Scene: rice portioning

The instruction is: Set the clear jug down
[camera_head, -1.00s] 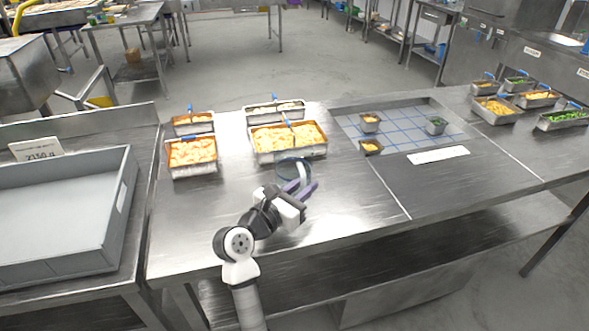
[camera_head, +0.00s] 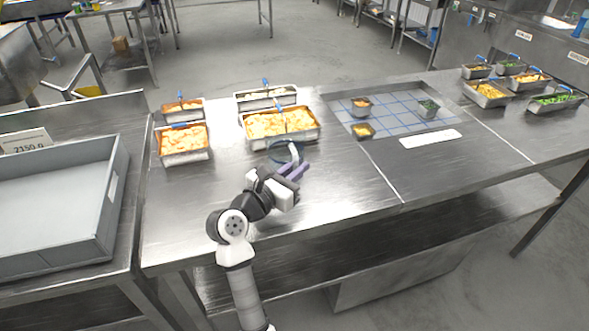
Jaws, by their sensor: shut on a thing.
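The clear jug (camera_head: 283,158) shows as a faint see-through shape with a dark bluish rim, just in front of the large pan of yellow-orange food. My gripper (camera_head: 294,170) has purple fingers and is at the near right side of the jug, shut on it. The fingers and the small size hide the exact grip. I cannot tell whether the jug's base touches the steel table (camera_head: 345,185).
Metal pans of food, including the large pan (camera_head: 283,141) and a left pan (camera_head: 185,158), stand behind the jug. Small tubs (camera_head: 363,131) sit on a blue-lined grid at right. A grey tray (camera_head: 108,215) is at far left. The table's front is clear.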

